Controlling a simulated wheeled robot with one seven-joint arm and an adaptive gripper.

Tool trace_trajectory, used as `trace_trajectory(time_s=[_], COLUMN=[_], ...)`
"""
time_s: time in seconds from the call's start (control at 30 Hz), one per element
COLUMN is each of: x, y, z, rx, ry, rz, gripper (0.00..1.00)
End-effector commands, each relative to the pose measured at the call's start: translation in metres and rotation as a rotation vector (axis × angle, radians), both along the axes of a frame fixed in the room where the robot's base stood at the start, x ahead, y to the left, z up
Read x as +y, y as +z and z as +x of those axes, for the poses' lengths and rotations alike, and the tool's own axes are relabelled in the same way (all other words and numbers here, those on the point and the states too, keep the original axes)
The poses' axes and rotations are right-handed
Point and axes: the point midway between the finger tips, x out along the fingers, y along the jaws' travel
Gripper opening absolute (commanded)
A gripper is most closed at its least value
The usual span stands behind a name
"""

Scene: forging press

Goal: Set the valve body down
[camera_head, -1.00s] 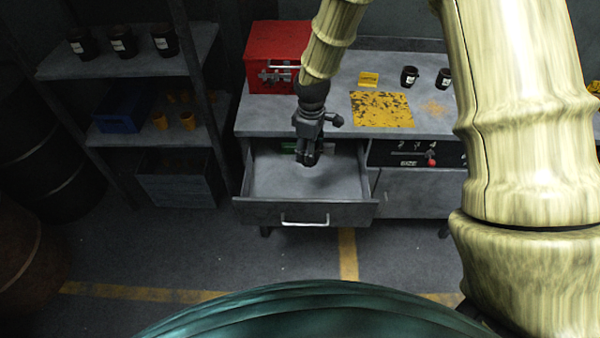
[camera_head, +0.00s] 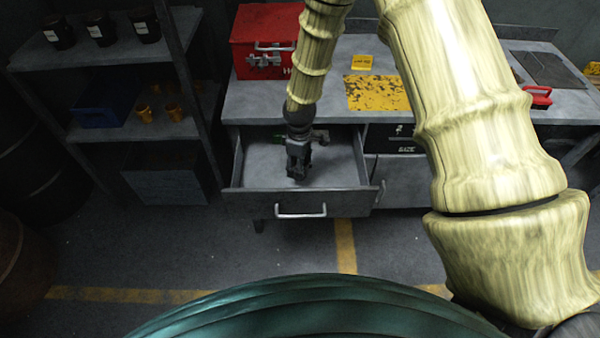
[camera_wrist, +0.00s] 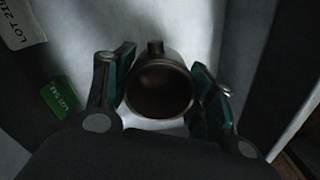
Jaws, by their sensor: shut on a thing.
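My gripper (camera_head: 297,174) points down inside the open drawer (camera_head: 296,206) of the grey bench in the head view. In the wrist view my gripper (camera_wrist: 163,80) has its two teal-padded fingers on either side of the valve body (camera_wrist: 160,90), shut on it. The valve body is a dark, round, hollow piece with a short stub at the top of the picture. Its open end faces the wrist camera. Pale drawer floor shows around it. Its underside is hidden, so I cannot tell whether it touches the floor.
A green tag (camera_wrist: 62,97) and a white label (camera_wrist: 22,22) lie to the left in the wrist view. A red toolbox (camera_head: 262,45) and a worn yellow mat (camera_head: 376,93) are on the bench top. A shelf rack (camera_head: 130,62) stands to the left. Drawer walls surround my gripper.

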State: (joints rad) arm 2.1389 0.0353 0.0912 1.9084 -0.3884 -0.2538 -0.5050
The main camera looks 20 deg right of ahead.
Motion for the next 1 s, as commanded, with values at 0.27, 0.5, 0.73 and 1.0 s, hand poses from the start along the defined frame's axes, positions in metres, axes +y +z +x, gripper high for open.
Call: trace_trajectory(time_s=[0.27, 0.5, 0.73, 1.0], x=[-0.002, -0.002, -0.002, -0.002], y=[-0.014, -0.032, -0.053, -0.055], z=[0.0, -0.001, 0.0, 0.0], rx=[-0.002, 0.001, -0.001, -0.002], ry=[-0.002, -0.002, -0.002, -0.002], rz=[0.0, -0.001, -0.001, 0.0], gripper=[0.18, 0.18, 0.18, 0.18])
